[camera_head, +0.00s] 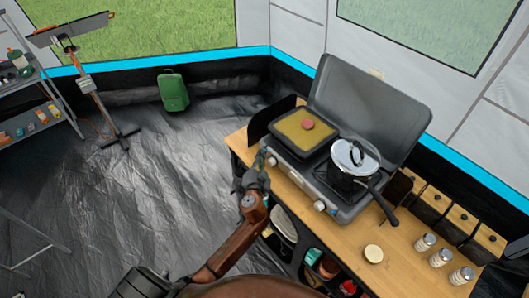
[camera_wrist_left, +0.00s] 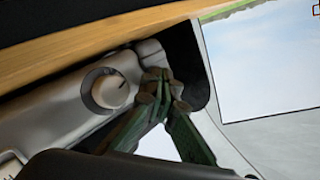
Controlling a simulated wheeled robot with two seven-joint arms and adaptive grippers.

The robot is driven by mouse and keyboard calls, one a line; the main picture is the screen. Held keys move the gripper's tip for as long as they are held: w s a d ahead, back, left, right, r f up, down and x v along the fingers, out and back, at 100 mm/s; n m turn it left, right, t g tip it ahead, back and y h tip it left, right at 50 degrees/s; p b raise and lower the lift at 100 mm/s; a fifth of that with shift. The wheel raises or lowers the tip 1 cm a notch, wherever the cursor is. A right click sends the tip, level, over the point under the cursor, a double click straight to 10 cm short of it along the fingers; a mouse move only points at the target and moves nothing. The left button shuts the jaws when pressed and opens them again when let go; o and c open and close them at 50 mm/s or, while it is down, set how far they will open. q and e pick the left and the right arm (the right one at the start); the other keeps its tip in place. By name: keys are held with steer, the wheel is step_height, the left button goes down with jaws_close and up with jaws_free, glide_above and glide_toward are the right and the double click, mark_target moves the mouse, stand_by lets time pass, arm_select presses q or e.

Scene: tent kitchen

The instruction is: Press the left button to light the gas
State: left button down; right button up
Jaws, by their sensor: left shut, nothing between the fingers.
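The grey camping stove (camera_head: 345,200) stands on the wooden counter with its lid up. Its front panel has a left knob (camera_head: 272,161) and a right knob (camera_head: 319,206). My left gripper (camera_head: 262,162) is at the left end of the stove front. In the wrist view its green, shut, empty fingertips (camera_wrist_left: 156,84) are beside the knob, near the rounded panel corner. I cannot tell whether they touch the panel. No separate button is clearly visible. My right gripper is out of view.
A pan with yellow food (camera_head: 290,126) and a lidded pot (camera_head: 352,163) sit on the stove. The pot's black handle (camera_head: 384,207) sticks out over the counter (camera_head: 350,267). Several shakers (camera_head: 440,258) stand at the right. The floor at left is mostly clear.

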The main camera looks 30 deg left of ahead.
arm_select(q)
steer(key=shift+w, duration=0.1)
stand_by(0.5)
steer(key=shift+s+a, duration=0.25)
steer(key=shift+s, duration=0.55)
steer(key=shift+s+a+p, duration=0.15)
steer(key=shift+s+a, duration=0.15)
steer(key=shift+s, duration=0.45)
steer(key=shift+s+a+p, duration=0.15)
steer(key=shift+s+a, duration=0.2)
steer(key=shift+s, duration=0.45)
steer(key=shift+s+a+p, duration=0.15)
steer(key=shift+s+a, duration=0.15)
steer(key=shift+s, duration=0.45)
